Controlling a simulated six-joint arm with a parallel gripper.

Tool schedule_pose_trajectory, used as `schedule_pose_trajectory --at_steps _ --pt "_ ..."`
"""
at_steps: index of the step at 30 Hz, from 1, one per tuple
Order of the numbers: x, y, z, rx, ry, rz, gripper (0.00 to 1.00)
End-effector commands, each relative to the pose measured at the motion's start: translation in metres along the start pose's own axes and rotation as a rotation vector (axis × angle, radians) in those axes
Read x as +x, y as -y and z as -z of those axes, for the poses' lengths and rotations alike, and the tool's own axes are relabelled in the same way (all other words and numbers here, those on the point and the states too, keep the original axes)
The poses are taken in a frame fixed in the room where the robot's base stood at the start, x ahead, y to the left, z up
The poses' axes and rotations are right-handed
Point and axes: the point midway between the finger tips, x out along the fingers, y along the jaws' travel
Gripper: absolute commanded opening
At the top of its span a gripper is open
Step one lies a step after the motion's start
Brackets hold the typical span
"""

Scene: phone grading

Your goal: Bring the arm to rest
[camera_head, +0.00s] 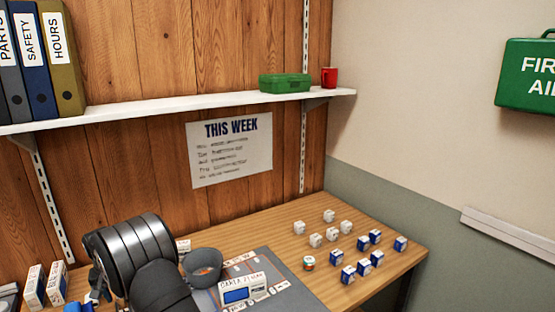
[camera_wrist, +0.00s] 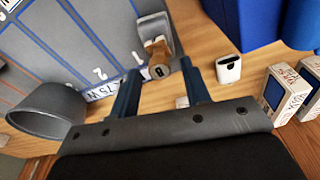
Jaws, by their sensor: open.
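My gripper (camera_wrist: 160,70) shows in the wrist view with its two blue-grey fingers apart and nothing held between them. Beyond the fingertips is a small brown-and-grey object (camera_wrist: 158,58) at the edge of a grey mat with blue lines (camera_wrist: 90,35). My arm (camera_head: 135,260) is bent low over the left part of the wooden desk (camera_head: 290,220) in the head view. The fingertips cannot be made out there.
A dark grey bowl (camera_head: 203,266) stands near my arm and shows in the wrist view (camera_wrist: 45,112). White-and-blue boxes (camera_head: 362,268) stand right. Upright cartons (camera_head: 35,287) stand left. A shelf (camera_head: 180,104) runs above, holding binders (camera_head: 65,65), a green box (camera_head: 284,83) and red mug (camera_head: 329,77).

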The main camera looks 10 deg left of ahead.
Motion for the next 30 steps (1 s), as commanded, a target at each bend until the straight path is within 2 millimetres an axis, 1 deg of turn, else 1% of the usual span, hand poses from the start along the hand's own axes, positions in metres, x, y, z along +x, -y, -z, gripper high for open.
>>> schedule_pose_trajectory --at_steps 3,6,17,20,23,27,30 --pt "-0.011 0.0 0.001 0.0 0.003 -0.001 0.43" --pt "-0.016 0.0 0.001 0.0 0.003 -0.001 0.43" --pt "-0.018 0.0 0.001 0.0 0.004 -0.001 0.43" --pt "-0.014 0.0 0.001 0.0 0.005 -0.002 0.43" --pt "-0.004 0.0 -0.001 -0.001 0.006 -0.002 0.43" --pt "0.019 -0.001 -0.004 -0.001 0.007 -0.003 0.43" --pt "-0.008 0.0 -0.002 0.0 -0.002 0.001 0.43"
